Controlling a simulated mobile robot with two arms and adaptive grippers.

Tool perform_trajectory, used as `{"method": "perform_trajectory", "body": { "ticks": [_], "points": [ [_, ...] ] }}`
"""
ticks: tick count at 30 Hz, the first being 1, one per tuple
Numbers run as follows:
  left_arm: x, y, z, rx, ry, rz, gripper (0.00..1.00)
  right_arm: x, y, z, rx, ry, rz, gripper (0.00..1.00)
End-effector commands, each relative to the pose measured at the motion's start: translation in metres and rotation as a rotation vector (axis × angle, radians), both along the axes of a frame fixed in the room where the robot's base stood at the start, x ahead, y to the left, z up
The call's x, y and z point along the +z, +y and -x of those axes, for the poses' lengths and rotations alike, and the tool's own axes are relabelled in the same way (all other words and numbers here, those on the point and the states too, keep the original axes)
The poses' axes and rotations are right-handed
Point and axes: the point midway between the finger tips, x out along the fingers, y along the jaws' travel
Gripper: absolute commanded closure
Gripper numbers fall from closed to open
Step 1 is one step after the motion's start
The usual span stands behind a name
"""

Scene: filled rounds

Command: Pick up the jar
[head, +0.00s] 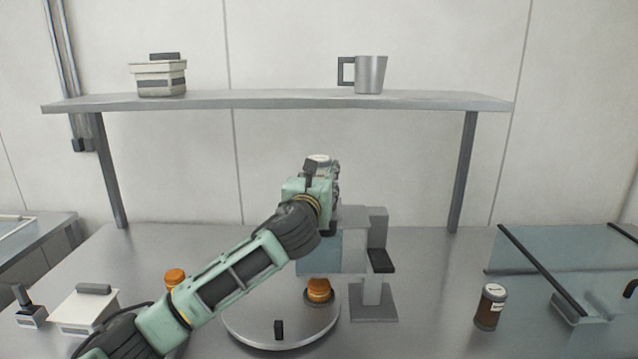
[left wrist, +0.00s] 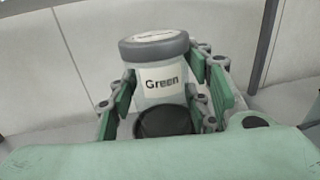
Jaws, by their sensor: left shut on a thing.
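In the head view only the jar's lid (head: 319,158) shows above my left gripper (head: 322,178), which hides the rest. The gripper is raised above the counter, in front of the back wall and below the shelf. My right gripper is not in view.
A shelf (head: 270,99) spans the back and holds a metal mug (head: 371,75) and a lidded box (head: 160,80). A grey machine (head: 355,250) stands behind a round tray (head: 262,335) with an orange-brown item (head: 318,290). A white lidded container (head: 83,309) is at the left.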

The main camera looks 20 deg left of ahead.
Motion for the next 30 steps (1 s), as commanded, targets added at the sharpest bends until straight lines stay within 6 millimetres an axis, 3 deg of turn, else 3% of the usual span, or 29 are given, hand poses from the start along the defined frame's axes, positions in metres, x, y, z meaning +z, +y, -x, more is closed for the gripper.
{"method": "perform_trajectory", "body": {
  "ticks": [4, 14, 22, 30],
  "points": [
    [0.001, 0.000, 0.000, 0.000, -0.002, 0.001, 0.88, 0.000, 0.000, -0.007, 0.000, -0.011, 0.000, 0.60],
    [0.006, 0.000, 0.000, 0.000, -0.004, 0.001, 0.88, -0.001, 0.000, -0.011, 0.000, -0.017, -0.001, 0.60],
    [0.045, 0.000, 0.000, -0.001, -0.010, 0.000, 0.88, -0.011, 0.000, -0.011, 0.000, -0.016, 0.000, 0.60],
    [0.078, -0.064, 0.015, -0.007, -0.007, 0.001, 0.88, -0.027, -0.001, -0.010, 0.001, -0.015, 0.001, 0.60]
  ]
}}
